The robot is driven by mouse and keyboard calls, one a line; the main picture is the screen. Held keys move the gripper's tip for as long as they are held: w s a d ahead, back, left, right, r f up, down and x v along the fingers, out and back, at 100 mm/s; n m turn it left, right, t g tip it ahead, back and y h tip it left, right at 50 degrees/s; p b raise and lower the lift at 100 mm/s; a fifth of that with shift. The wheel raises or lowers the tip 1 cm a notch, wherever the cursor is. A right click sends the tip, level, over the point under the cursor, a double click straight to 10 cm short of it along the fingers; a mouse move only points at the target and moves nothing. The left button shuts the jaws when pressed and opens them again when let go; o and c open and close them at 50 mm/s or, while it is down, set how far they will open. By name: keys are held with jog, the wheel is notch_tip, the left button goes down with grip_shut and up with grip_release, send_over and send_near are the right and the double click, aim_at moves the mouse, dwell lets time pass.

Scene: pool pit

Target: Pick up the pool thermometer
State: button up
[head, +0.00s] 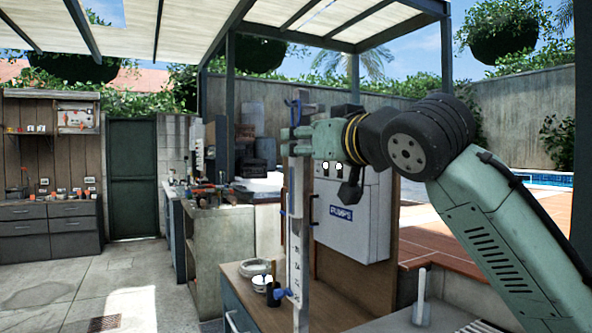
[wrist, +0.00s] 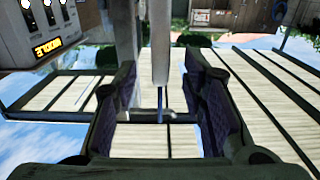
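My gripper (head: 289,141) is stretched out level against the upper part of a tall pale upright board. In the wrist view my gripper (wrist: 160,82) is open, its two dark fingers well apart. A pale slim tube with a thin blue end, likely the pool thermometer (wrist: 160,45), stands between the fingers in that view. I see a gap on each side of it, and cannot tell how deep it sits. In the head view I cannot clearly separate the thermometer from the pale board.
The pale upright board (head: 298,255) carries blue hooks and markings. It stands by a wooden-topped counter (head: 325,300) with a white bowl (head: 250,267) and a dark cup (head: 273,292). A white wall box (head: 352,215) is close behind my gripper. The floor at left is clear.

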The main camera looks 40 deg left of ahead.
aim_at(300, 143)
jog(key=p+x, duration=0.1)
jog(key=x, duration=0.3)
jog(key=shift+c, duration=0.5)
grip_shut()
